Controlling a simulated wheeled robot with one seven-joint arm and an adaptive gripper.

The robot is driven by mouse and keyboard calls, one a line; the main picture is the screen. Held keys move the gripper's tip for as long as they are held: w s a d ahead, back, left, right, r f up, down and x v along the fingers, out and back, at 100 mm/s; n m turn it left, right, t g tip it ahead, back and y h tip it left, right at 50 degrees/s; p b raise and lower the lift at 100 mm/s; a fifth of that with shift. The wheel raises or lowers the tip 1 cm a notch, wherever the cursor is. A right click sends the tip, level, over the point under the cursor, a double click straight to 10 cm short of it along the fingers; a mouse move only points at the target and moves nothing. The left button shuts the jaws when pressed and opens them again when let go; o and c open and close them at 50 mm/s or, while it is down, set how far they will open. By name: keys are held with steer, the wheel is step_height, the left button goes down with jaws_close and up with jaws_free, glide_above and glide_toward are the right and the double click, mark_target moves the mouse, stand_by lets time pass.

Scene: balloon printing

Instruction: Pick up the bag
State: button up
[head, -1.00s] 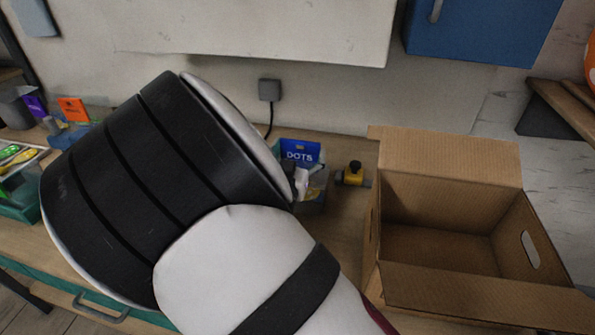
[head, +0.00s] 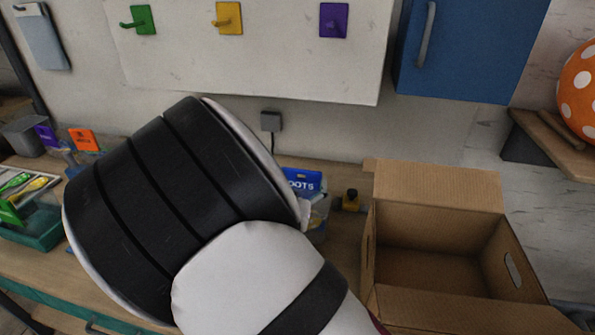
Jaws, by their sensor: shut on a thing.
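A blue packet marked "DOTS" (head: 303,180) stands upright at the back of the worktop, in or behind a greyish bin (head: 318,217). It may be the bag; my arm covers its lower left. A purple packet (head: 45,135) and an orange packet (head: 83,140) stand at the far left. My large black and white arm fills the middle of the view. My gripper is hidden behind it, so its fingers and anything in them do not show. A small whitish piece (head: 305,213) shows at the arm's right edge; I cannot tell what it is.
An open cardboard box (head: 440,180) stands on the right of the wooden worktop (head: 342,240). A green tray (head: 42,232) is at the left. Hooks and a blue cabinet (head: 465,50) are above.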

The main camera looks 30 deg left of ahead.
steer(key=d+r+p+v, duration=0.1)
steer(key=d+p+v, duration=0.1)
steer(key=p+v, duration=0.4)
steer(key=v, duration=0.5)
steer(key=shift+d+p, duration=0.25)
steer(key=shift+p, duration=0.05)
steer(key=shift+s+r, duration=0.1)
steer(key=shift+s, duration=0.05)
